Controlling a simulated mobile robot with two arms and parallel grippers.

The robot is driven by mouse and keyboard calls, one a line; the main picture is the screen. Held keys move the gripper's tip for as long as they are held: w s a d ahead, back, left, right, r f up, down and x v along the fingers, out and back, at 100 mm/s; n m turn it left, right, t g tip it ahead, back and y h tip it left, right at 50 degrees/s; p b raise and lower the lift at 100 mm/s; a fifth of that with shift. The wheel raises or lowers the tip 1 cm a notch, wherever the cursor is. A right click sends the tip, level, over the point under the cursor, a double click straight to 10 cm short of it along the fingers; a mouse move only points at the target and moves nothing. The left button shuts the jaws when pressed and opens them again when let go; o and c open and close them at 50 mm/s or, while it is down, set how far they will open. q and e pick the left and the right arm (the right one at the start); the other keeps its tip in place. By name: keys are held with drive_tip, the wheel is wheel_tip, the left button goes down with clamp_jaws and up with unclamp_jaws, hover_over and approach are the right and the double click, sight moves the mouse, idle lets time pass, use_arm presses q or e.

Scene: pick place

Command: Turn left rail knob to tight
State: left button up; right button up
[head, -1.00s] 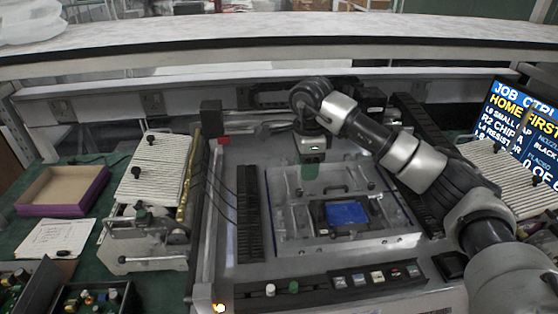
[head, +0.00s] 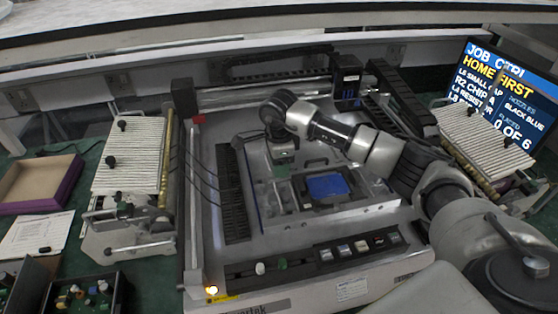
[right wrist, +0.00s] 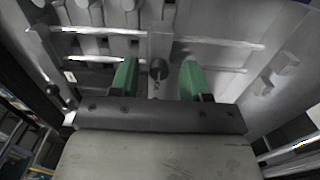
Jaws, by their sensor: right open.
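My right gripper (head: 283,172) hangs over the left part of the clear-railed work area, left of the blue board (head: 327,186). In the right wrist view its two green fingers (right wrist: 160,80) are apart. A small dark round knob (right wrist: 157,68) on a metal rail block shows between them, with gaps on both sides; it looks like the left rail knob. In the head view my gripper hides this spot. The knob's turn, tight or loose, cannot be read. My left gripper is not in view.
The machine's black head (head: 346,80) stands behind my arm. Feeder banks stand at the left (head: 130,160) and right (head: 478,140). A row of buttons (head: 360,247) lines the machine's front.

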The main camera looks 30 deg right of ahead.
drive_tip(key=shift+f, duration=0.2)
drive_tip(key=shift+c, duration=0.3)
clamp_jaws()
